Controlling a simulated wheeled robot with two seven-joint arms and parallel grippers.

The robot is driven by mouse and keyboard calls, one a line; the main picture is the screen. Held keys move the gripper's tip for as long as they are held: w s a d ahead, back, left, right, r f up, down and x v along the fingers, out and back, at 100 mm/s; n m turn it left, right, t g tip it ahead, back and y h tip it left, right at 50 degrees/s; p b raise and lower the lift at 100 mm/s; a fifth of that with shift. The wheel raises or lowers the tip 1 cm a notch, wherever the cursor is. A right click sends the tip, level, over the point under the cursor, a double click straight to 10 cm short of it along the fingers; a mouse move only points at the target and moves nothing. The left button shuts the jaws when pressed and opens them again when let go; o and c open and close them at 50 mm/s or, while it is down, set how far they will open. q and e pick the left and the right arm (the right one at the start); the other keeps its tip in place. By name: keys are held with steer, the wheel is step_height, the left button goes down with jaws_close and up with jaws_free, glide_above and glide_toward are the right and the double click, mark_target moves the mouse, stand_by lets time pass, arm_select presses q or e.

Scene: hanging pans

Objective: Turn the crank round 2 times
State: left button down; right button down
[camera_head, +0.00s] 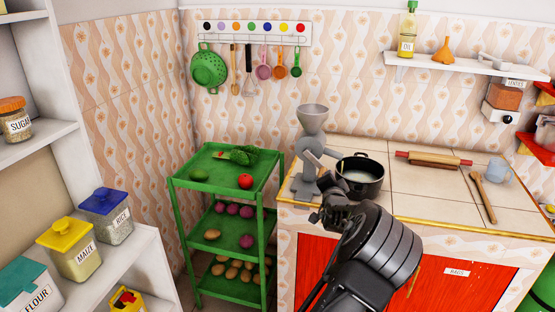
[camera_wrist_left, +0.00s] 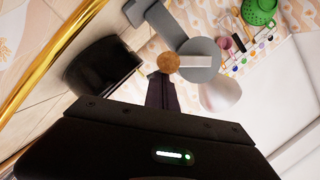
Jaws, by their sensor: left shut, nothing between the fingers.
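A grey hand grinder (camera_head: 306,172) with a funnel hopper (camera_head: 313,117) stands upright at the counter's left end. Its crank bar (camera_wrist_left: 196,62) and round wooden knob (camera_wrist_left: 168,62) show in the left wrist view against the grey body. My left gripper (camera_head: 322,212) is in front of the grinder, low and near the counter's front edge. In the left wrist view its dark fingers (camera_wrist_left: 160,92) are shut and empty, with their tips close to the knob. I cannot tell whether they touch it. My right gripper is not in view.
A black pot (camera_head: 361,178) stands just right of the grinder; it also shows in the left wrist view (camera_wrist_left: 103,66). A rolling pin (camera_head: 433,159) and wooden spoon (camera_head: 483,197) lie farther right. A green shelf cart (camera_head: 196,181) stands left of the counter.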

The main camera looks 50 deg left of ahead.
arm_select(q)
steer(key=s+a+f+m+t+y+b, duration=0.1)
steer(key=s+a+f+m+y+b, duration=0.1)
steer(key=m+b, duration=0.6)
steer(key=shift+s+a+f+m+b, duration=0.4)
steer(key=shift+s+a+f+b, duration=0.3)
steer(key=shift+a+f+b, duration=0.75)
steer(key=shift+d+f, duration=0.2)
steer(key=shift+d, duration=0.05)
